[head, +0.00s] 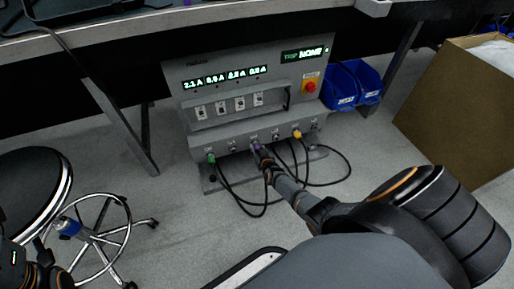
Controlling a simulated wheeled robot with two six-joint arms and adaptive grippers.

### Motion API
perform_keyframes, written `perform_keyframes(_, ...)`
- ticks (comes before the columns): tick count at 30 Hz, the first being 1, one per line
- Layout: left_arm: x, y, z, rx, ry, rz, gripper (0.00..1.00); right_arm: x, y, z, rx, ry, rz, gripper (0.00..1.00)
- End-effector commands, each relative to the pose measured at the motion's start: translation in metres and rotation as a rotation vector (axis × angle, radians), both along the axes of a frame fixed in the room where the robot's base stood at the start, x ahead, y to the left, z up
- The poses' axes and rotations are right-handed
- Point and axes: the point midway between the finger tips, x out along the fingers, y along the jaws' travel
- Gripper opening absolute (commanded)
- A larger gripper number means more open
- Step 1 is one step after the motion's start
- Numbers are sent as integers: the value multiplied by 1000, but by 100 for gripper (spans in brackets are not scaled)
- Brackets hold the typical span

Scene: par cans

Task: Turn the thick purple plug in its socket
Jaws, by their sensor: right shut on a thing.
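The grey power box (240,98) stands on the floor under the bench, with a row of sockets along its sloped lower front. The thick purple plug (256,147) sits at a socket near the middle of that row. My right gripper (261,152) is shut on the purple plug, and its fingers hide much of the plug and its socket. The plug's turn angle is too small to tell. Part of my left arm shows at the lower left edge, but its gripper is out of view.
A green plug (211,158) and a yellow plug (297,134) are on the same row, with black cables looping on the floor. A red stop button (310,87) is at the box's right. Blue bins (356,83), a cardboard box (465,105) and a stool (35,190) stand around.

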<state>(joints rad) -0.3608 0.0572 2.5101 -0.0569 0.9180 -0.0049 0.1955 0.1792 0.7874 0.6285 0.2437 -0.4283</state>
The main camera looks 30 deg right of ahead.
Motion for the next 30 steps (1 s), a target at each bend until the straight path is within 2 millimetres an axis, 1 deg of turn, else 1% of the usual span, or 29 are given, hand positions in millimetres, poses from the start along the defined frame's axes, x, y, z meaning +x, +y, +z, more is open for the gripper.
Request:
perform_keyframes(10, 0, 0, 0, 3, 1, -1, 0, -1, -1, -1, -1, 3, -1, 0)
perform_keyframes(11, 0, -1, 0, 4, 1, -1, 0, -1, 0, -2, -1, 3, -1, 29)
perform_keyframes(15, 0, -1, 0, 8, 1, -2, 0, -1, 0, -1, 0, 2, 0, 48)
perform_keyframes(16, 0, -1, 0, 9, 2, -4, 0, -1, 0, -1, 0, 2, 0, 52)
perform_keyframes(17, 0, -1, 0, 9, 2, -3, 0, -1, 0, -1, 0, 2, 0, 54)
perform_keyframes(26, 1, 0, -1, 3, 5, -2, 0, -1, 0, 0, 1, 1, 0, 54)
perform_keyframes(30, 1, 0, -1, 3, 3, -2, 0, -9, 1, 2, 1, 0, -3, 54)
